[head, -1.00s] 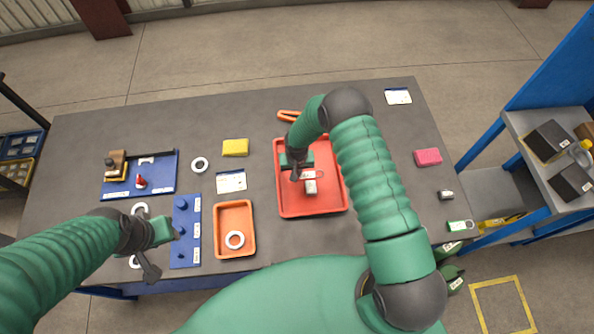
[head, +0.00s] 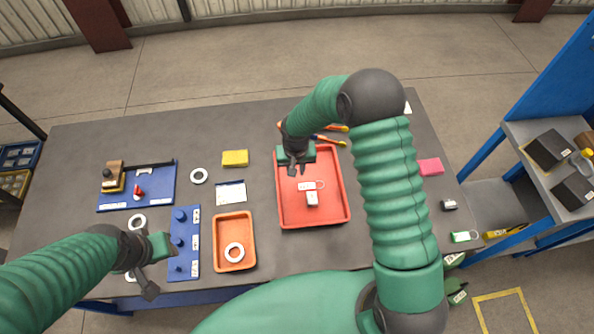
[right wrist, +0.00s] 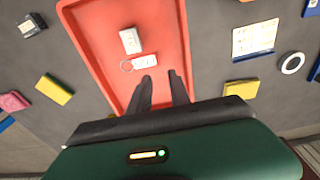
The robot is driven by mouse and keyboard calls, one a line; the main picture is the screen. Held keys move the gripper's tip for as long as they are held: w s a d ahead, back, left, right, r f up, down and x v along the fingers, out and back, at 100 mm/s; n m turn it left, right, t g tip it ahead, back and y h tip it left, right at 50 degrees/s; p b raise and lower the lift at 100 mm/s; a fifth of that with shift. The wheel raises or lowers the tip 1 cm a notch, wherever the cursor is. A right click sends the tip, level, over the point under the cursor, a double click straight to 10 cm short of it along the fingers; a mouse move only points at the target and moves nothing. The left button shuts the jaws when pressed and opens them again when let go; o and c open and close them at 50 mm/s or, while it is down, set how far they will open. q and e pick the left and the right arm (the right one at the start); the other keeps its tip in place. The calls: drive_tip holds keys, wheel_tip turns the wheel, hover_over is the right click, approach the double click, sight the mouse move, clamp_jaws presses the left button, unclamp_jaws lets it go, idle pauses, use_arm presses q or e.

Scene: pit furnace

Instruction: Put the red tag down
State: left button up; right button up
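The red tag (head: 307,186), a white label with a red loop, lies in the red tray (head: 338,212) beside a small white block (head: 312,199). In the right wrist view the tag (right wrist: 144,61) lies flat just beyond the fingertips, its loop to the left, near the block (right wrist: 130,40). My right gripper (head: 297,168) is over the far left part of the tray. Its fingers (right wrist: 161,78) are apart with nothing between them. My left gripper (head: 160,266) appears open and empty near the table's front left, beside the blue peg board (head: 187,266).
An orange tray (head: 234,217) holding a white ring stands left of the red tray. A pink sponge (head: 430,167) and a green tag (head: 464,237) are at right.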

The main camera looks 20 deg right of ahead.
drive_tip(key=s+r+n+t, duration=0.2)
drive_tip(key=s+r+n, duration=0.1)
drive_tip(key=s+r, duration=1.35)
wheel_tip(320, 180, down, 11)
drive_tip(key=s+b, duration=0.1)
drive_tip(key=b, duration=0.8)
drive_tip(key=shift+g, duration=0.3)
